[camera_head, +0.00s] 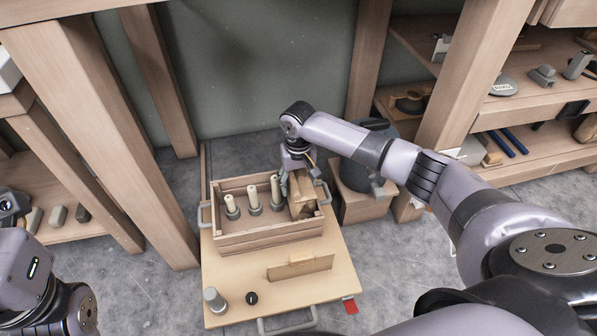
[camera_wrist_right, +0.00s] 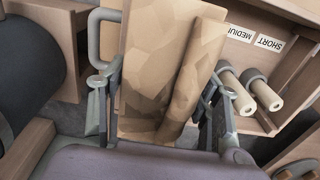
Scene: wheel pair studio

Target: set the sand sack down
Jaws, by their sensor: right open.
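The tan, creased sand sack (camera_head: 302,195) sits at the right end of the wooden crate (camera_head: 268,238). In the right wrist view the sack (camera_wrist_right: 170,65) fills the middle, its paper-like surface folded down one side. My right gripper (camera_head: 300,181) is directly over the sack. Its fingers are open, one on each side of the sack, as the wrist view also shows (camera_wrist_right: 160,112). I cannot tell whether a finger touches it, and the sack's underside is hidden. Only links of my left arm show at the left edge; its gripper is out of view.
Several pale cylinders on grey bases (camera_head: 255,197) stand in the crate left of the sack. The crate is on a wooden cart top (camera_head: 225,290) with a grey cylinder (camera_head: 214,300) and black knob (camera_head: 252,298) in front. A dark bucket (camera_head: 378,130) stands right of it.

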